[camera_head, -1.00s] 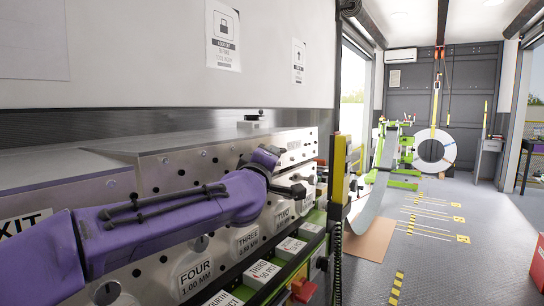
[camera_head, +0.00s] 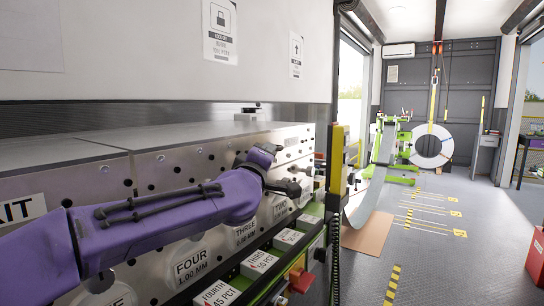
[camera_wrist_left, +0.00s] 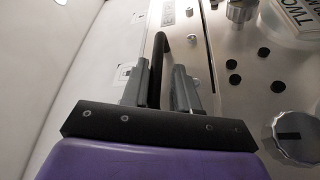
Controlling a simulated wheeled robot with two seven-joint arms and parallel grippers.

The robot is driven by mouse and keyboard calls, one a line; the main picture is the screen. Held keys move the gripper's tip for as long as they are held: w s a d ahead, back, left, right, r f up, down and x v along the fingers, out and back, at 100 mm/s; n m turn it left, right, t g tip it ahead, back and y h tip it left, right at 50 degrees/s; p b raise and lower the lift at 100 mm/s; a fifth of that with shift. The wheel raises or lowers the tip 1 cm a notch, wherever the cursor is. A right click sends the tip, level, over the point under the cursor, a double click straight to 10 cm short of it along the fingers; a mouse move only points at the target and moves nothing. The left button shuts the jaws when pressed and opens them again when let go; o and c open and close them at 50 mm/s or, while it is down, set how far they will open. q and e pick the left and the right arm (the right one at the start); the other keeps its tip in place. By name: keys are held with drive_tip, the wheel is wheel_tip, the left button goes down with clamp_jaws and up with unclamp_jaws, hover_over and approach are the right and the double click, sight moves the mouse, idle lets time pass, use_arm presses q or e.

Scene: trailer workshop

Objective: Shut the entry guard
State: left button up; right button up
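The entry guard (camera_head: 225,134) is the flat metal cover on the near-right part of the machine. In the head view its top lies about level with the cover beside it on the left. My left gripper (camera_head: 287,186) is at the machine's front, towards its right end. In the left wrist view, a dark bar handle (camera_wrist_left: 158,60) stands between the two grey fingers of this gripper (camera_wrist_left: 163,88). The fingers are close together with the bar between them; the contact itself is partly hidden. My right gripper is not in view.
Labelled boxes (camera_head: 262,262) line a green-edged rail below the machine front. A yellow-and-black post (camera_head: 337,160) stands at its right end. Floor to the right is mostly clear, with a red box (camera_head: 536,257) at the edge and a green coil stand (camera_head: 388,150) behind.

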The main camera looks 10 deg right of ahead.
use_arm(q)
drive_tip(key=shift+f, duration=0.15)
drive_tip(key=b+v, duration=0.5)
drive_tip(key=v, duration=0.5)
drive_tip(key=shift+s+b, duration=0.3)
drive_tip(key=shift+a, duration=0.15)
